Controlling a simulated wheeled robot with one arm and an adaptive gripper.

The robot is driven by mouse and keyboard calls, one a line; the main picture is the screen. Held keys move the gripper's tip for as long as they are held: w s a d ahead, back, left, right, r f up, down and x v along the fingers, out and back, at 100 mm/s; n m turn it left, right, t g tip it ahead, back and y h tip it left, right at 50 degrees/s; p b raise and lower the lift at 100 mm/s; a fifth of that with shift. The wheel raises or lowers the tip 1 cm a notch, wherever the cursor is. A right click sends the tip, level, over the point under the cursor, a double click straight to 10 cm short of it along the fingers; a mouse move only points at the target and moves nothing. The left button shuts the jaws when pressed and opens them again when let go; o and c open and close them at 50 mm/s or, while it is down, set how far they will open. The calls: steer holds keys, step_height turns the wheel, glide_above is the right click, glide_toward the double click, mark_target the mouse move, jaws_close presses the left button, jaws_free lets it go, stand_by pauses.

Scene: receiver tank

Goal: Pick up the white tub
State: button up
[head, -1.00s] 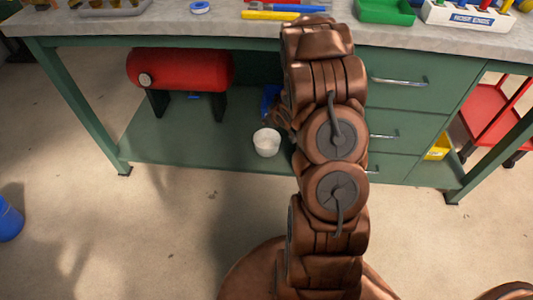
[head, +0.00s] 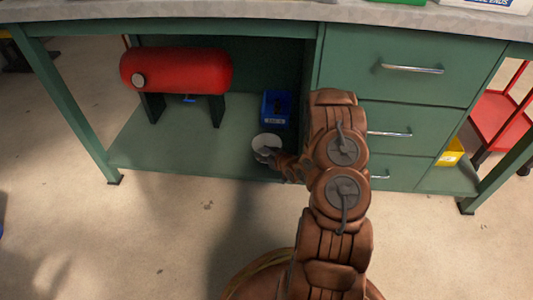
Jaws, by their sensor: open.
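The white tub (head: 266,141) stands on the green lower shelf (head: 160,145) under the workbench, near its front edge. My gripper (head: 266,154) is at the tub's front right side, with its dark fingers overlapping the tub's lower part in the picture. The gripper is open. Whether a finger touches the tub cannot be told. The gripper partly hides the tub's front.
A red tank (head: 178,71) on dark legs stands on the shelf to the left. A blue bin (head: 276,107) stands behind the tub. Green drawers (head: 410,65) with metal handles close off the right side. The bench top (head: 230,11) hangs above.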

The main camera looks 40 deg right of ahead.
steer(key=b+x, duration=0.1)
steer(key=x, duration=0.1)
steer(key=b+x, duration=0.2)
steer(key=x, duration=0.1)
steer(key=shift+d+f, duration=0.15)
steer(key=shift+f, duration=0.2)
steer(key=shift+w, duration=0.25)
steer(key=shift+c, duration=0.3)
jaws_close()
